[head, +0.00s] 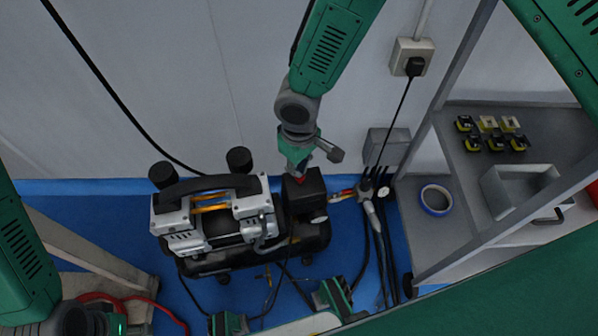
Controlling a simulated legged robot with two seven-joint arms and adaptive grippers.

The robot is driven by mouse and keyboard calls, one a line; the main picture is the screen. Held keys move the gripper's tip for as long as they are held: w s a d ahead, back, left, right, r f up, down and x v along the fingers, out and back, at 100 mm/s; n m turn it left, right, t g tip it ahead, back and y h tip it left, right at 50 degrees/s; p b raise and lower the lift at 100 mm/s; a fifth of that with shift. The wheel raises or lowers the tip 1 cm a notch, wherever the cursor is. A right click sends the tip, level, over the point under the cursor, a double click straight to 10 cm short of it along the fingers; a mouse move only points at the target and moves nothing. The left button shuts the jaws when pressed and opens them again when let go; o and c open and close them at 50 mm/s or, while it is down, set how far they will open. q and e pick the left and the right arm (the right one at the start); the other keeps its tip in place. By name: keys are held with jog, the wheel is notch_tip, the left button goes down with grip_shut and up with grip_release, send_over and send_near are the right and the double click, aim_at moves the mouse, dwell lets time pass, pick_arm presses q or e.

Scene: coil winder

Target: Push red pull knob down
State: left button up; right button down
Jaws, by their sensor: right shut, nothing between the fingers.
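The red pull knob (300,181) is a small red spot on top of the black switch box (312,201) at the compressor's right end. It is mostly hidden by my right gripper (304,172), so its height cannot be told. My right arm reaches down from the top, and its shut, empty fingertips are right at the knob. Whether they touch it is unclear. The compressor (207,213) has two black cylindrical caps and a black handle. My left arm is at the lower left edge, and its gripper is not visible.
A grey shelf unit (408,243) stands at the right, with a blue-rimmed roll (436,200), a metal tray (517,187) and several small yellow-black items. Hoses and cables (378,245) run between it and the compressor. The wall is close behind. An outlet box (411,55) hangs above.

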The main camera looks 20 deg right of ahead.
jog(key=shift+d, duration=0.1)
dwell(0.3)
jog(key=shift+f+b, duration=0.3)
jog(key=shift+f, duration=0.4)
jog(key=shift+r, duration=0.1)
notch_tip(320, 180, up, 6)
jog(key=p, duration=0.5)
jog(key=shift+p, duration=0.4)
